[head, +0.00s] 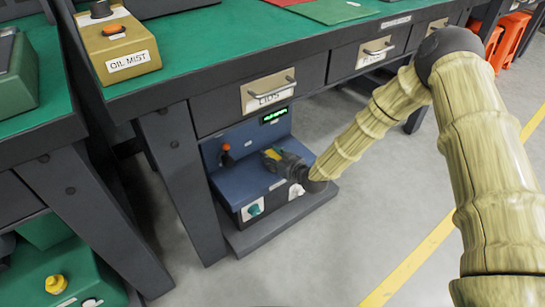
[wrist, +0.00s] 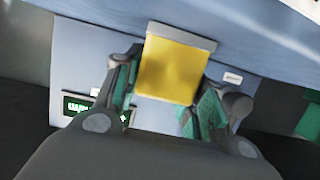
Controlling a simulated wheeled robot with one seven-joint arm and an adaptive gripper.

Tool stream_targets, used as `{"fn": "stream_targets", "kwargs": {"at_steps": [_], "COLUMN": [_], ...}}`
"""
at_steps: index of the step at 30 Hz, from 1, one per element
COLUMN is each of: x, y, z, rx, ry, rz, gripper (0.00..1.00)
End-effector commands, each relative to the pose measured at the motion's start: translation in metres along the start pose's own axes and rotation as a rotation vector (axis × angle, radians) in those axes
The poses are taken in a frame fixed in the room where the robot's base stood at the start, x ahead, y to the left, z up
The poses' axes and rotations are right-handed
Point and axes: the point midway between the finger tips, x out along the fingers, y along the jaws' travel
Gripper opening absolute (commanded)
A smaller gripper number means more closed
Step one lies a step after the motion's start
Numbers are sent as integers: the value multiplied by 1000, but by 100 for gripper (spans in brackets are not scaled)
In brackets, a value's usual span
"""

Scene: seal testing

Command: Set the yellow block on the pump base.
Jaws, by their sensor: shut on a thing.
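The yellow block (wrist: 168,70) is between the fingers of my gripper (wrist: 167,88) in the wrist view, and the gripper is shut on it. A grey strip (wrist: 182,36) borders the block's far edge, against a blue surface. In the head view the block (head: 272,154) is a small yellow patch at the tip of my gripper (head: 270,156). The gripper is low in front of a blue unit (head: 235,185) under the bench, over its lower ledge. No readable label names the pump base; this blue unit may be it. I cannot tell whether the block touches it.
A drawer marked LIDS (head: 268,92) overhangs the blue unit. The unit has an orange-tipped lever (head: 226,150), a green display (head: 273,116) and a teal knob (head: 254,210). A dark bench leg (head: 180,170) stands left. Grey floor (head: 370,210) is clear to the right.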

Motion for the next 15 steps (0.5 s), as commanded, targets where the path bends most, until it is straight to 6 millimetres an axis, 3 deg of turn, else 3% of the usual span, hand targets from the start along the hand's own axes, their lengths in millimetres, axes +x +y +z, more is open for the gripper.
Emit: {"fn": "stream_targets", "kwargs": {"at_steps": [1, 4, 5, 15], "x": [0, 0, 0, 0], "y": [0, 0, 0, 0], "z": [1, 1, 1, -1], "rx": [0, 0, 0, 0], "ry": [0, 0, 0, 0], "rz": [0, 0, 0, 0], "gripper": [42, 60, 61, 61]}}
